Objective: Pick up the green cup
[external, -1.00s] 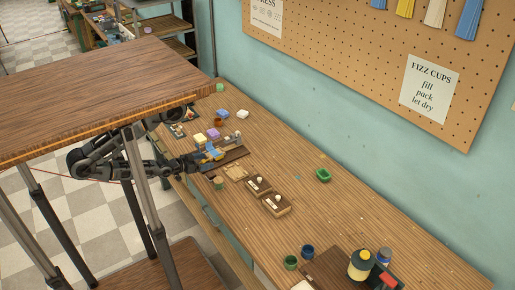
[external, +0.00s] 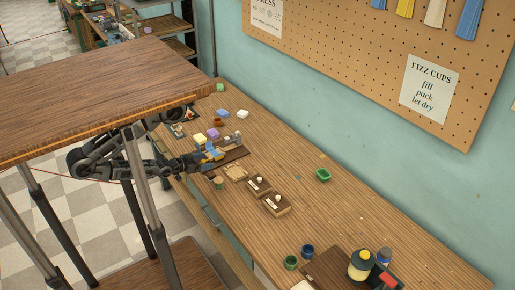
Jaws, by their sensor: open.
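A small green cup (external: 291,262) stands upright near the front of the workbench, beside a blue cup (external: 307,251). My gripper (external: 207,159) is far from the green cup, at the bench's left edge by a dark board (external: 234,156) with small blue and yellow items. It is open; the fingertips are small and partly lost against these items, so I cannot tell whether they touch anything.
Two brown blocks with white knobs (external: 276,205) lie mid-bench. A yellow bottle (external: 360,264) and a dark tray stand near the green cup. Coloured soap blocks (external: 213,133) lie beyond my gripper. A brown table top (external: 100,85) hides part of my arm. The bench's right side is mostly clear.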

